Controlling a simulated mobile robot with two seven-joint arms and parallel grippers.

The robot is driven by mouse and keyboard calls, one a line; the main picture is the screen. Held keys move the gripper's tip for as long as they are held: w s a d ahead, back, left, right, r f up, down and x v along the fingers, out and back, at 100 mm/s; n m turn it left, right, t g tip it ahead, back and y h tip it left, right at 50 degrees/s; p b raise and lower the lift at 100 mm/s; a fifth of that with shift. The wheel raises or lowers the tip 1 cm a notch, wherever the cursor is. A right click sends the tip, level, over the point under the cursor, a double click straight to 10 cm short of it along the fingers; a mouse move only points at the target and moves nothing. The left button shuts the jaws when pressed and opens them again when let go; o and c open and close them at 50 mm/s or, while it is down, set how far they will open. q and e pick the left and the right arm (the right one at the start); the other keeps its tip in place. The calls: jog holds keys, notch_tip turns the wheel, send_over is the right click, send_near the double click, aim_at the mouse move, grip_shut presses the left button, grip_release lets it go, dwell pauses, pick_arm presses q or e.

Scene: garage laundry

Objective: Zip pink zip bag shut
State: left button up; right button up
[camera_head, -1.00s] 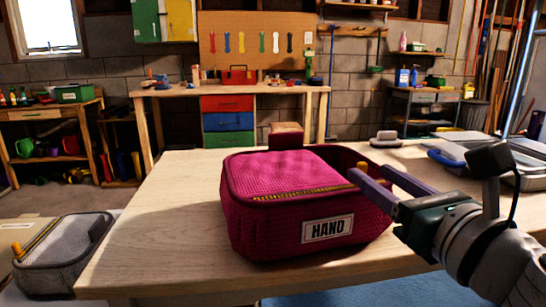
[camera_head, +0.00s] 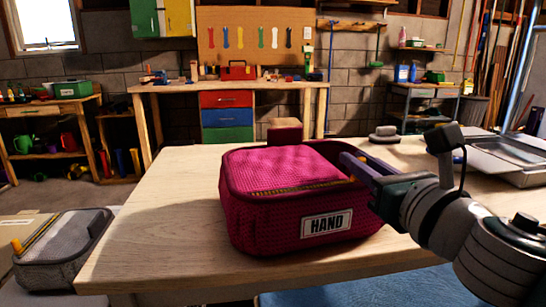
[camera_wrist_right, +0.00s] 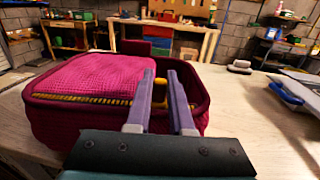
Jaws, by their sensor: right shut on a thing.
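The pink zip bag (camera_head: 265,220) stands upright on the wooden table, with a white HAND label on its front. Its lid covers the left part, and gold zip teeth (camera_head: 300,188) show along the front edge. The right part gapes open in the right wrist view. My right gripper (camera_head: 356,160) reaches in from the right over the bag's front right rim. It is shut on the yellow zip pull (camera_wrist_right: 160,92), seen between the fingers in the right wrist view. My left gripper is not in view.
The wooden table (camera_head: 150,240) is clear left of the bag. A grey bag (camera_head: 62,250) with an orange pull lies at the lower left. Behind the pink bag are a small block (camera_head: 285,132) and a grey object (camera_head: 384,134). Metal trays (camera_head: 490,165) lie at the right.

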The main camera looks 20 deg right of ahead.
grip_shut()
dwell(0.6)
jog(key=d, duration=0.4)
jog(key=shift+s+d, duration=0.15)
jog(key=shift+s, duration=0.1)
jog(key=o, duration=0.6)
grip_release()
jog(key=shift+o, duration=0.2)
